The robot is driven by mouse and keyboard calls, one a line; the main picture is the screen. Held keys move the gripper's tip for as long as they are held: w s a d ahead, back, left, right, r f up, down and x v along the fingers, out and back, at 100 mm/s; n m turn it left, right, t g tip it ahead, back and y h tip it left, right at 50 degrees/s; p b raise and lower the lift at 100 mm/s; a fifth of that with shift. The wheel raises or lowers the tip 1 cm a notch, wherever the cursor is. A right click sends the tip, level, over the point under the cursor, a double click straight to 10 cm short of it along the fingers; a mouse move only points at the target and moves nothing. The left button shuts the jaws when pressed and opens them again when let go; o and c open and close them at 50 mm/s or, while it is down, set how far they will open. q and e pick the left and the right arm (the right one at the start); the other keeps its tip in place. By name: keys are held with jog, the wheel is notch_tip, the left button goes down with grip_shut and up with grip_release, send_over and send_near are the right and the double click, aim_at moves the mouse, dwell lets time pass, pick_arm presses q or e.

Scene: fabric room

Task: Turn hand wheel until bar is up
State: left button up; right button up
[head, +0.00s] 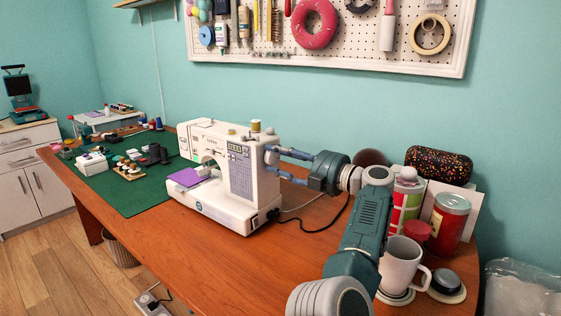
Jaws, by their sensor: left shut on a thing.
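The white sewing machine (222,172) stands on the wooden table with its right end towards my arm. Its hand wheel (271,158) is on that right end and is mostly covered by my fingers. My left gripper (277,162) reaches in from the right and is shut on the hand wheel. A piece of purple fabric (186,178) lies on the machine's bed under the head. The bar is in the opening above the fabric, too small to tell whether it is up or down. My right gripper is not in view.
A black cable (318,229) runs from the machine across the table (262,262). Cans, a white mug (400,264) and a dark speckled case (438,165) crowd the right end by my arm. A green mat (130,190) with small sewing items lies left.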

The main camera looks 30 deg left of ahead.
pick_arm(q)
jog(key=n+b, duration=0.1)
jog(key=n, duration=0.3)
jog(key=shift+s+f+n+b, duration=0.15)
jog(key=shift+s+n+b, duration=0.05)
jog(key=shift+n+b, duration=0.15)
jog(key=shift+c, duration=0.2)
jog(key=shift+f+n, duration=0.15)
jog(key=shift+n, duration=0.4)
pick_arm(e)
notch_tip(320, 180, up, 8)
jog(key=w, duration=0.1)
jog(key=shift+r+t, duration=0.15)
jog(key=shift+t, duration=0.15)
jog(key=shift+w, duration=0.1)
pick_arm(q)
jog(key=o, duration=1.1)
jog(key=shift+s+a, duration=0.1)
jog(key=shift+o, duration=0.2)
